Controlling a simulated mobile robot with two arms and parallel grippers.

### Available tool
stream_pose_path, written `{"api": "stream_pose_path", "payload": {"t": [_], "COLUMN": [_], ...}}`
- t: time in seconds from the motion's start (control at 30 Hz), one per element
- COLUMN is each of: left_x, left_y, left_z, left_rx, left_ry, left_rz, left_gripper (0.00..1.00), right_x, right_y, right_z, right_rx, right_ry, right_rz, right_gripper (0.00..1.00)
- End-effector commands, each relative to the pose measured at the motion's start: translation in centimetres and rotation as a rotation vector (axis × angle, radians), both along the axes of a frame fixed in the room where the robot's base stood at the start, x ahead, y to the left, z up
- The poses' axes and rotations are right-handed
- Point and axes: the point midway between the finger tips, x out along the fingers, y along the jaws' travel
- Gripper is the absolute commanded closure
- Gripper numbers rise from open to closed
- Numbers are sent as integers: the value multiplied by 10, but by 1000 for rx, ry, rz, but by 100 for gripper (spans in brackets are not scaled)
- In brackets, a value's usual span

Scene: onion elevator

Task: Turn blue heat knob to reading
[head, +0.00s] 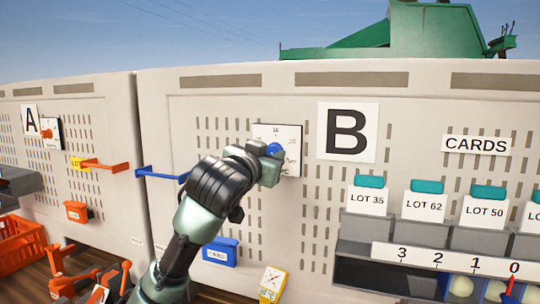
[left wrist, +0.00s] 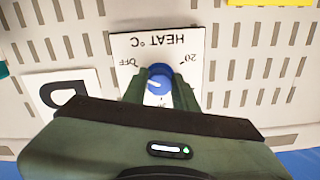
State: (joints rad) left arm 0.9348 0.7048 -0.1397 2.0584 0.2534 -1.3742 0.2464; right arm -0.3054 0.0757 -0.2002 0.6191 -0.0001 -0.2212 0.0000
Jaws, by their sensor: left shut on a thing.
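The blue heat knob (head: 275,148) sits on a white dial plate (head: 290,133) on the panel, left of the large B sign. My left gripper (head: 268,157) reaches it from the lower left and partly covers the plate. In the left wrist view, my left gripper (left wrist: 160,90) has its two green fingers on either side of the blue knob (left wrist: 160,76), shut on it. The dial plate (left wrist: 190,42) appears upside down there, with HEAT °C, OFF and 20 legible. A white mark shows on the knob; its exact reading is hard to tell. My right gripper is out of view.
A B sign (head: 348,132) is right of the dial. Lot cards (head: 424,205) stand above a numbered scale (head: 445,262) at lower right. A blue handle (head: 160,174), blue card box (head: 220,252) and yellow tag (head: 272,284) are near my left arm.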

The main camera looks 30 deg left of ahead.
Motion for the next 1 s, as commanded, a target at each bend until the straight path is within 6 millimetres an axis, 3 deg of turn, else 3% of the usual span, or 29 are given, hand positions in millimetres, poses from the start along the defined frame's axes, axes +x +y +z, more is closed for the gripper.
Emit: {"api": "stream_pose_path", "payload": {"t": [0.27, 1.0], "left_x": [0, 0], "left_y": [0, -2], "left_z": [0, 2], "left_rx": [-151, -826], "left_ry": [-38, -201], "left_rz": [-1, -3], "left_gripper": [100, 100], "right_x": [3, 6], "right_y": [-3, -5], "right_z": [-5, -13], "right_rx": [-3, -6], "right_ry": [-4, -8], "right_rz": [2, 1], "right_gripper": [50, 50]}}
